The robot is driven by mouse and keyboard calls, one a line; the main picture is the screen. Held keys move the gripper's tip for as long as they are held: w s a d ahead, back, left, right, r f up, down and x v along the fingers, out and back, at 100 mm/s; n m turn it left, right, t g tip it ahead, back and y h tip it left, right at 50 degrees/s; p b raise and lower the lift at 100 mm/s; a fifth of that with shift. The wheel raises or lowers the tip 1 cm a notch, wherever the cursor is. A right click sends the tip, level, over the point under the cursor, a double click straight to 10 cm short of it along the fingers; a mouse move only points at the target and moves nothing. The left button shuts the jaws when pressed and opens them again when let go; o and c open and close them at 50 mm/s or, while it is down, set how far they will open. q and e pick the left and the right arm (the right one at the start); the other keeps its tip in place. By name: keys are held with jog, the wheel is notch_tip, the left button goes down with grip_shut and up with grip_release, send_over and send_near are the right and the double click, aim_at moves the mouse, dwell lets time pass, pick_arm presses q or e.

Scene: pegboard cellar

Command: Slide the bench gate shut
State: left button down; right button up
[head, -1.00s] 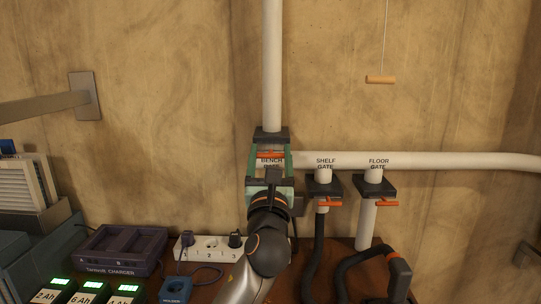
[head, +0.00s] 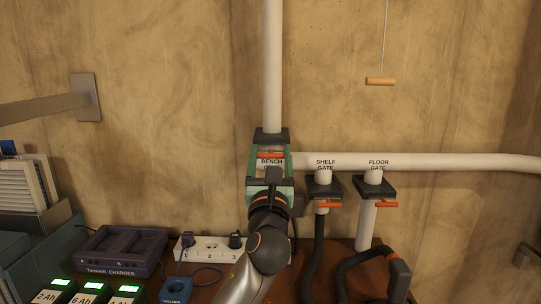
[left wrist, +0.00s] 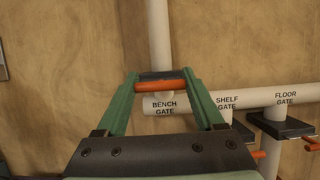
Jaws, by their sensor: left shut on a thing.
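The bench gate is a dark block (head: 271,135) on the white vertical pipe, with an orange handle (head: 271,155) in front and a "BENCH GATE" label just below. My left gripper (head: 270,153) reaches up to it from below, with its green fingers on either side of the handle. In the left wrist view the fingertips (left wrist: 160,85) press on the two ends of the orange bar, so the gripper is shut on it. The fingers and gripper body hide part of the gate and pipe in the head view. My right gripper is not in view.
The shelf gate (head: 325,186) and floor gate (head: 374,186), with orange handles, stand close to the right. A white horizontal pipe (head: 430,161) runs right. A power strip (head: 208,249) and purple charger (head: 121,251) sit below left. A wooden pull handle (head: 380,81) hangs at upper right.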

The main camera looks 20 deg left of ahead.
pick_arm(q)
jog(key=w, duration=0.1)
jog(key=w+a, duration=0.1)
jog(key=w, duration=0.1)
jog(key=w+p, duration=0.1)
jog(key=shift+w+a+r, duration=0.15)
jog(key=shift+w+a, duration=0.1)
jog(key=shift+w, duration=0.15)
jog(key=shift+c, duration=2.1)
grip_release()
jog(key=o, duration=0.3)
jog(key=shift+w, duration=0.2)
jog(key=shift+o, duration=0.6)
jog(key=shift+s, duration=0.1)
jog(key=b+v, duration=0.1)
jog(key=v, duration=1.1)
jog(key=shift+s, duration=0.25)
